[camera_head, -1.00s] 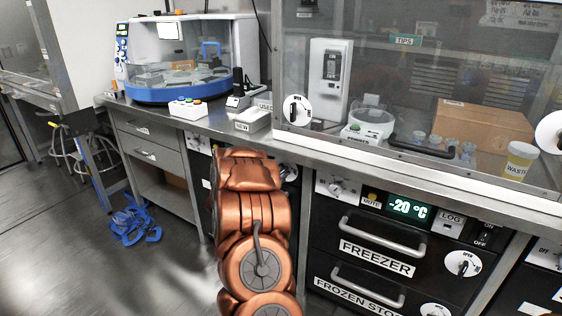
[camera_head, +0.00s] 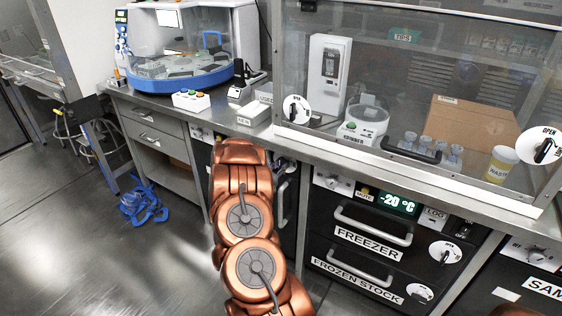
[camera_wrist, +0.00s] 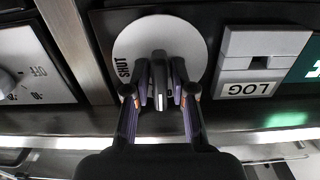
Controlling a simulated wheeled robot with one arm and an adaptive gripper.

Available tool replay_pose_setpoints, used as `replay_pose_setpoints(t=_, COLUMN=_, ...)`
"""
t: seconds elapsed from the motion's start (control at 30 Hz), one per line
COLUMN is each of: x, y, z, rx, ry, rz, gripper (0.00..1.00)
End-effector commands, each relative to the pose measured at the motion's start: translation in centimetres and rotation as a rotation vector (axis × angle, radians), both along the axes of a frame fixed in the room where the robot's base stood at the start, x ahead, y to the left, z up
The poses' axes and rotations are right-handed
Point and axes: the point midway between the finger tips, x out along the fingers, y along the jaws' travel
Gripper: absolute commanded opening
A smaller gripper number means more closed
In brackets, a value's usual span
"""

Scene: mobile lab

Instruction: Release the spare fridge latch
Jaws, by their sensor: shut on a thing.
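In the wrist view, a round white dial plate (camera_wrist: 190,32) carries a black latch handle (camera_wrist: 160,66). The handle stands about upright in the picture. The rest of the dial's lettering is not visible. In the head view my copper arm reaches to the dark unit (camera_head: 287,215) left of the freezer and hides my gripper and the dial.
A grey LOG box (camera_wrist: 262,58) and a green-lit display (camera_wrist: 308,62) are right of the dial in the wrist view. A metal post (camera_wrist: 75,40) is left of it. The freezer (camera_head: 367,222) has protruding handles. Blue tangled items (camera_head: 146,204) lie on otherwise open floor.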

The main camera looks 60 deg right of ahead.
Motion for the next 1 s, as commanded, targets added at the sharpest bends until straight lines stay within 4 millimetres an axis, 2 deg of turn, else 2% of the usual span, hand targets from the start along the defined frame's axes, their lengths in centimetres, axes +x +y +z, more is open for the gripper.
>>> replay_pose_setpoints(t=0.57, x=-0.06, y=0.02, z=-0.18, rx=0.001, ry=0.034, rz=-0.001, gripper=0.0)
replay_pose_setpoints(t=0.6, x=-0.06, y=0.02, z=-0.18, rx=0.001, ry=0.034, rz=-0.001, gripper=0.26)
replay_pose_setpoints(t=0.7, x=-0.05, y=0.01, z=-0.16, rx=0.001, ry=0.034, rz=-0.001, gripper=0.37)
replay_pose_setpoints(t=0.73, x=-0.04, y=0.01, z=-0.14, rx=0.0, ry=0.034, rz=-0.001, gripper=0.4)
replay_pose_setpoints(t=1.0, x=0.0, y=0.03, z=-0.07, rx=-0.001, ry=0.033, rz=0.0, gripper=0.4)
